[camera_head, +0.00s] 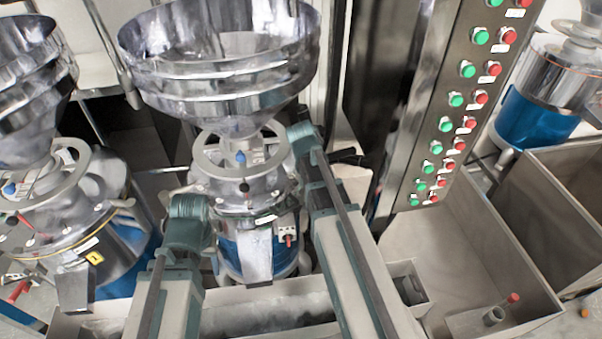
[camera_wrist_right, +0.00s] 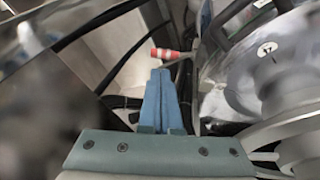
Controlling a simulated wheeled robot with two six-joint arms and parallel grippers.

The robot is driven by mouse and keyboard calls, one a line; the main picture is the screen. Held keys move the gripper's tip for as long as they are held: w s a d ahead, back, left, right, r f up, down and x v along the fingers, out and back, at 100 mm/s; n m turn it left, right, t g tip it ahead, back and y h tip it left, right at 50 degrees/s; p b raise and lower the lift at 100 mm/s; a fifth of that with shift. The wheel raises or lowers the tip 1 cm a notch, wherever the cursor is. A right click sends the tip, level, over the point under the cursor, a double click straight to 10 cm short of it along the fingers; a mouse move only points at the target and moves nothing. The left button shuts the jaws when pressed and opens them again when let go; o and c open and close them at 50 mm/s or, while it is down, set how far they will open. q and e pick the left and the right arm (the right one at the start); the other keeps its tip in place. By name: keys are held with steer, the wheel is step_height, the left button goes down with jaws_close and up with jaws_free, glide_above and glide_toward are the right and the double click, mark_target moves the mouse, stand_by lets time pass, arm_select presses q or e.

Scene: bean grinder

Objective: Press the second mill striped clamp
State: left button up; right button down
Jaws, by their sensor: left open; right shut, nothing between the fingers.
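The second mill (camera_head: 243,180) stands in the middle of the head view, with a wide metal hopper above a handwheel and a blue lower body. In the right wrist view, a red-and-white striped clamp (camera_wrist_right: 165,54) sticks out beside the mill. My right gripper (camera_wrist_right: 162,72) is shut and empty; its blue fingertips lie just below the clamp in the picture, and I cannot tell whether they touch. In the head view, my right gripper (camera_head: 304,138) is at the mill's right side, and the clamp is not visible there. My left gripper (camera_head: 190,206) is at the mill's left side, its fingers mostly hidden.
Another mill (camera_head: 75,215) stands at the left. A slanted metal panel (camera_head: 440,130) with green and red buttons rises right of my right arm. Open metal bins (camera_head: 480,235) are at the right. A further blue mill (camera_head: 535,105) stands at the upper right.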

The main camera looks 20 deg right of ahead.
arm_select(q)
steer(key=shift+w+a+r, duration=0.3)
steer(key=shift+r, duration=0.1)
arm_select(e)
steer(key=shift+w+d+r, duration=0.15)
steer(key=shift+w+r, duration=0.3)
steer(key=shift+w, duration=0.3)
arm_select(q)
steer(key=shift+f, duration=0.1)
arm_select(e)
steer(key=shift+f, duration=0.1)
arm_select(q)
step_height(320, 180, down, 13)
steer(key=b, duration=1.3)
arm_select(e)
steer(key=x, duration=1.4)
